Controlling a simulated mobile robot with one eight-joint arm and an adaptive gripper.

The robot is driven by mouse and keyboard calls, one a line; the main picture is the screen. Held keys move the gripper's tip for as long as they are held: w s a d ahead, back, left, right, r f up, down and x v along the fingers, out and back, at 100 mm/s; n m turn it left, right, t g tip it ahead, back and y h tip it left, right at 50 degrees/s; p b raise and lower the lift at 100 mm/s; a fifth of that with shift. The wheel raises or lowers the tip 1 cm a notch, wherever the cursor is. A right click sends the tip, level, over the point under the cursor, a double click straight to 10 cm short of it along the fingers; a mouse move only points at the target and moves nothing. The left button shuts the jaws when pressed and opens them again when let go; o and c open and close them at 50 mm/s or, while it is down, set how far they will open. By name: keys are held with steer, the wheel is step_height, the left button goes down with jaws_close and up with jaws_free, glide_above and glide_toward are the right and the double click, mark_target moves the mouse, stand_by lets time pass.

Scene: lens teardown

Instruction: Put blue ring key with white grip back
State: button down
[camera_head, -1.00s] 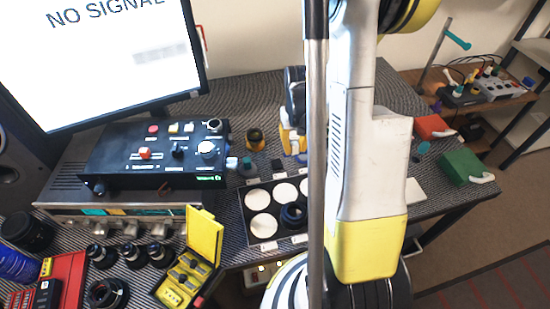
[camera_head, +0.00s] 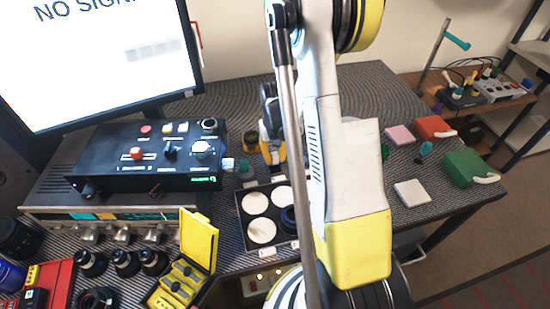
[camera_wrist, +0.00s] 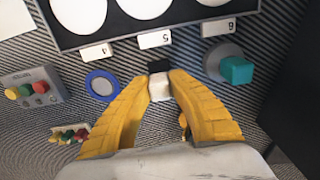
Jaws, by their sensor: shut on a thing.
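In the wrist view my gripper (camera_wrist: 161,82) has its two yellow fingers closed on a small white piece (camera_wrist: 160,90), which I take for the key's white grip. A black block (camera_wrist: 158,66) shows just beyond it; I cannot tell whether they are joined. A blue ring with a grey centre (camera_wrist: 103,85) lies on the striped surface left of the fingers, apart from them. I cannot tell whether it is a key or a marked spot. In the head view my gripper (camera_head: 270,150) is partly hidden behind my arm, above the table near the tray, and its held piece is not visible.
The black tray (camera_head: 241,218) with white discs lies close by; its labelled edge shows in the wrist view (camera_wrist: 128,45). A teal-gripped piece on a grey disc (camera_wrist: 235,68) stands right of my fingers. The control box (camera_head: 100,165) and open yellow case (camera_head: 199,240) are left.

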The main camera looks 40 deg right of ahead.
mark_target(275, 155)
steer(key=shift+f+b, duration=0.5)
steer(key=shift+f, duration=0.1)
steer(key=c, duration=1.3)
jaws_free()
steer(key=shift+c, duration=0.2)
steer(key=shift+r, duration=0.1)
step_height(275, 155, up, 12)
steer(key=p, duration=0.6)
steer(key=s+a+r+n+t, duration=0.2)
steer(key=s+a+r, duration=0.1)
steer(key=a+r, duration=0.5)
steer(key=s+a+r+n+t, duration=0.1)
steer(key=s+a+r+t, duration=0.15)
steer(key=a+r, duration=0.6)
steer(key=s+a+r+n+t, duration=0.2)
steer(key=s+a, duration=0.3)
steer(key=a, duration=0.1)
steer(key=shift+s+r+t, duration=0.15)
steer(key=shift+t, duration=0.2)
